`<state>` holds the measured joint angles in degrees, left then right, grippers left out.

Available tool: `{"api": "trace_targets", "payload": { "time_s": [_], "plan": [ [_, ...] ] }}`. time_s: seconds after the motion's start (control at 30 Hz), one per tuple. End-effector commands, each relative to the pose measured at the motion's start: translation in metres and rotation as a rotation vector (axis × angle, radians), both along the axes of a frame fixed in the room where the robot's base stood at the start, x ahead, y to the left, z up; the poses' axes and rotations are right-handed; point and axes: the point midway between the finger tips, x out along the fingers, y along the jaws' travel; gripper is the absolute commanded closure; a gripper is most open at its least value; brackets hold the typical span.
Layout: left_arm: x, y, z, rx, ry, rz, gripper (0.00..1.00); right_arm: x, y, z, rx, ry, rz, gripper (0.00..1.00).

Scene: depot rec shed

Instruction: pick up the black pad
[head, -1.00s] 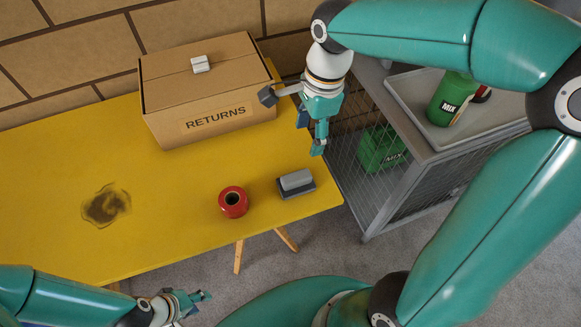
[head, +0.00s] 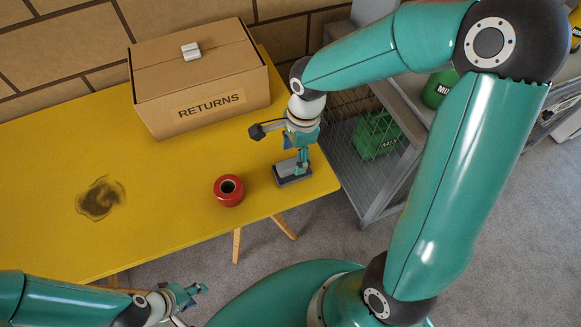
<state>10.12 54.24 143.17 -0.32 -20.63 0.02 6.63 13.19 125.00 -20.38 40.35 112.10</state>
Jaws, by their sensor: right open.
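The black pad (head: 294,181), a dark flat base with a grey block on top, lies near the right end of the yellow table. My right gripper (head: 280,150) is open above it. One finger is out to the left, and the other points down in front of the pad's grey top and hides part of it. I cannot tell whether that finger touches the pad. My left gripper (head: 190,297) is at the bottom left, off the table's front edge and far from the pad. Its jaw opening is unclear.
A red roll (head: 229,190) stands just left of the pad. A cardboard RETURNS box (head: 185,103) with a small pale block (head: 190,50) on top is behind. A grey wire-sided cage (head: 375,195) stands close to the right of the yellow table (head: 150,215).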

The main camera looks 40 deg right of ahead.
Motion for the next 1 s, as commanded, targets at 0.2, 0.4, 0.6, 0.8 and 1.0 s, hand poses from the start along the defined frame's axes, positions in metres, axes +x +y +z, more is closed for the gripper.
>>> {"api": "trace_targets", "payload": {
  "time_s": [0.2, 0.4, 0.6, 0.8, 1.0],
  "plan": [
    [0.000, 0.000, 0.001, 0.000, 0.000, 0.000, 0.60, 0.001, 0.005, -0.031, 0.000, 0.005, 0.001, 0.35],
    [0.000, 0.000, 0.001, 0.000, 0.000, 0.000, 0.60, 0.002, 0.006, -0.038, 0.001, 0.002, -0.001, 0.35],
    [0.000, 0.000, 0.001, 0.000, 0.000, 0.000, 0.60, 0.002, 0.006, -0.038, 0.001, 0.001, -0.001, 0.47],
    [0.000, 0.000, 0.001, 0.000, 0.000, 0.000, 0.60, 0.002, 0.006, -0.038, 0.001, 0.001, 0.000, 0.80],
    [0.000, 0.000, 0.001, 0.000, 0.000, 0.000, 0.60, 0.002, 0.006, -0.038, 0.001, 0.001, 0.000, 1.00]
  ]
}}
